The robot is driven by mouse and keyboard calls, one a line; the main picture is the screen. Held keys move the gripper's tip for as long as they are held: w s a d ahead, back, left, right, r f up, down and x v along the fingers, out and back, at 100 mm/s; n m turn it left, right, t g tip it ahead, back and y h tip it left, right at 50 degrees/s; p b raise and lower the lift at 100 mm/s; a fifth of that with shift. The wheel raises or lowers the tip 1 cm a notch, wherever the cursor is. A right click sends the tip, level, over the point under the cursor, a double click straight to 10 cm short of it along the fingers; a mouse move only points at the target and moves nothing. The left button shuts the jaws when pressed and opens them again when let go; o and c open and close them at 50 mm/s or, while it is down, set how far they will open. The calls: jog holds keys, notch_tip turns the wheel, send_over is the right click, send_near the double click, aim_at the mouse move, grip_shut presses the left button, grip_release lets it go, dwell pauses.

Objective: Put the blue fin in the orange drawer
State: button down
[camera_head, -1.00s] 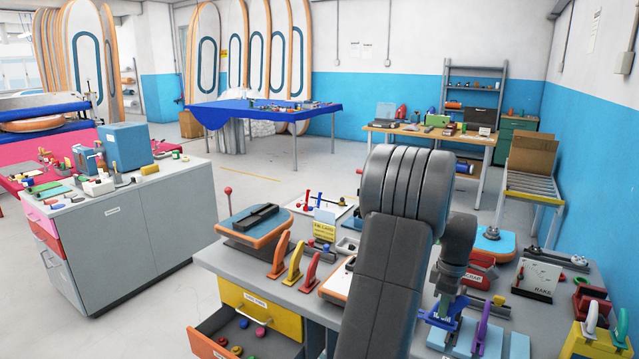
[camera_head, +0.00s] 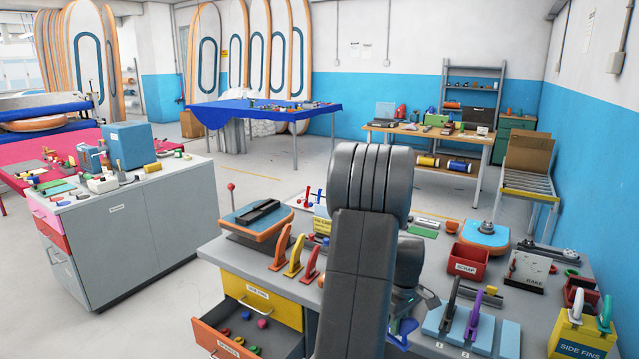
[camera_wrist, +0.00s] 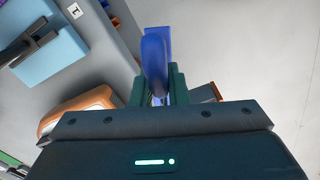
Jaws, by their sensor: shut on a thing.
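The blue fin (camera_wrist: 155,58) is between my gripper's fingers (camera_wrist: 157,88) in the wrist view and sticks out past them. In the head view the blue fin (camera_head: 403,332) hangs low beside my arm, left of the light blue stand (camera_head: 432,326), clear of it. My gripper (camera_head: 404,305) is shut on the fin and partly hidden by my arm. Several small coloured pieces lie in the orange drawer. My gripper is right of that drawer.
Orange, yellow and red fins (camera_head: 294,256) stand on the grey bench top. A black fin (camera_head: 450,305) and a purple fin (camera_head: 473,313) stand in the light blue stand. A red scrap bin (camera_head: 468,264) is behind. Open floor (camera_head: 130,325) lies left of the drawers.

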jog(key=a+f+m, duration=0.3)
jog(key=a+f, duration=0.2)
jog(key=a, duration=0.5)
jog(key=w+a+f+m, duration=0.1)
jog(key=a+f+m, duration=0.3)
jog(key=a, duration=0.6)
notch_tip(320, 180, down, 2)
jog(key=shift+f+m, duration=0.15)
jog(key=shift+m, duration=0.15)
jog(key=shift+w, duration=0.1)
